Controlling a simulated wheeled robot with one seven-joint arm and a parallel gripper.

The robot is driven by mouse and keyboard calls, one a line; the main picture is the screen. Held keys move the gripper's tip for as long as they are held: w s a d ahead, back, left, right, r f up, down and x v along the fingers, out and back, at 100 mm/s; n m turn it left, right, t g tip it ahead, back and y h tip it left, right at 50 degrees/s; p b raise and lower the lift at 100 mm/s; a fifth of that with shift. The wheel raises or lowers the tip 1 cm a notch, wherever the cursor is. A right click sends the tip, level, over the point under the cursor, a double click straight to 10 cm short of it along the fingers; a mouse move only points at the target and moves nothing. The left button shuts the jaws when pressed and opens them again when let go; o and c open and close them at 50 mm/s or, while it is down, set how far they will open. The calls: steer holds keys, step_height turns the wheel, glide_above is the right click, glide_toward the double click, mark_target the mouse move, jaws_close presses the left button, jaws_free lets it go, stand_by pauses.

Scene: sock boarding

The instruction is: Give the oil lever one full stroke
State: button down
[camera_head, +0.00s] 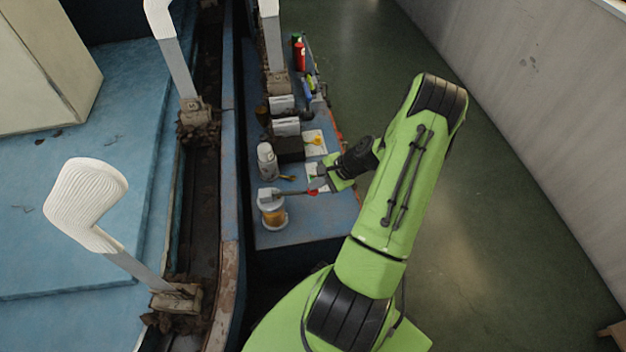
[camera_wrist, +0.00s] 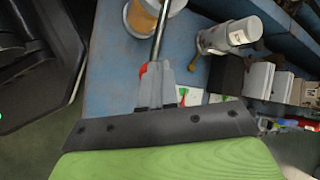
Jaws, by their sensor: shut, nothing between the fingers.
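The oiler (camera_head: 272,212) is a jar of amber liquid with a grey metal top, standing near the front left of the blue bench. Its oil lever (camera_head: 292,192) is a thin rod running right from the top to a red end (camera_head: 313,192). In the wrist view the jar (camera_wrist: 140,18) is at the top, and the lever rod (camera_wrist: 162,32) comes down to my gripper (camera_wrist: 156,66). The red end (camera_wrist: 143,70) is partly hidden behind my fingers. My gripper (camera_head: 312,182) is shut and empty, close over the lever's red end. I cannot tell whether they touch.
A grey-white bottle (camera_head: 266,160) stands just behind the oiler, with a dark box (camera_head: 289,149) and white boxes (camera_head: 286,127) beyond. A red canister (camera_head: 300,57) is farther back. White socks on upright boards (camera_head: 88,200) stand along the left track.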

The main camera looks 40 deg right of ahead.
steer(key=shift+w+a+r+p, duration=0.1)
steer(key=shift+a+r+p, duration=0.05)
steer(key=shift+r+p, duration=1.1)
steer(key=shift+w+a+r+p, duration=0.1)
steer(key=shift+a+r+p, duration=0.05)
steer(key=shift+r+p, duration=1.1)
steer(key=shift+r, duration=0.25)
steer(key=r+p, duration=0.2)
steer(key=r, duration=0.1)
steer(key=r+p, duration=0.1)
steer(key=shift+w+a+r+p, duration=0.15)
steer(key=shift+a+r+p, duration=0.1)
steer(key=shift+r+p, duration=0.15)
steer(key=shift+r, duration=0.1)
